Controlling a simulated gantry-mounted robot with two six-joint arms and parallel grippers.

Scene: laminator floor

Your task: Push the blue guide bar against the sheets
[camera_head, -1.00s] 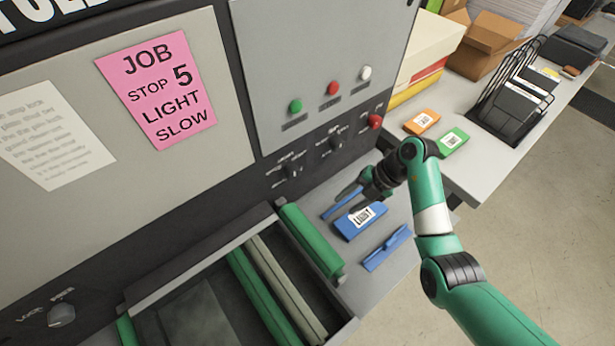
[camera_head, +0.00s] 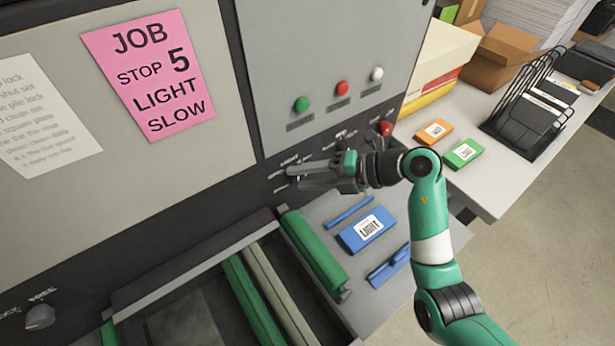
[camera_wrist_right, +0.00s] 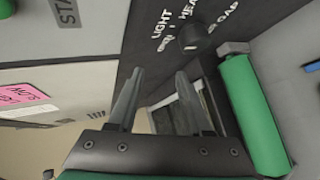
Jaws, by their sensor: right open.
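Two blue bars lie on the grey side shelf, one on each side of a blue pack labelled LIGHT (camera_head: 366,229). The thin bar (camera_head: 349,210) lies on the machine side. The other bar (camera_head: 389,266), with a raised part, lies near the shelf's outer edge, apart from the pack. I cannot tell which is the guide bar. My right gripper (camera_head: 298,176) is open and empty, in front of the machine's dark knob strip, above and left of the bars. In the right wrist view, its fingers (camera_wrist_right: 158,78) are apart, below a dark knob (camera_wrist_right: 193,38). My left gripper is not in view.
Green rollers (camera_head: 315,249) and an open bay lie left of the shelf. A red button (camera_head: 385,129) is on the machine. Orange (camera_head: 434,132) and green (camera_head: 464,153) packs, a wire rack (camera_head: 530,110) and boxes stand on the side table.

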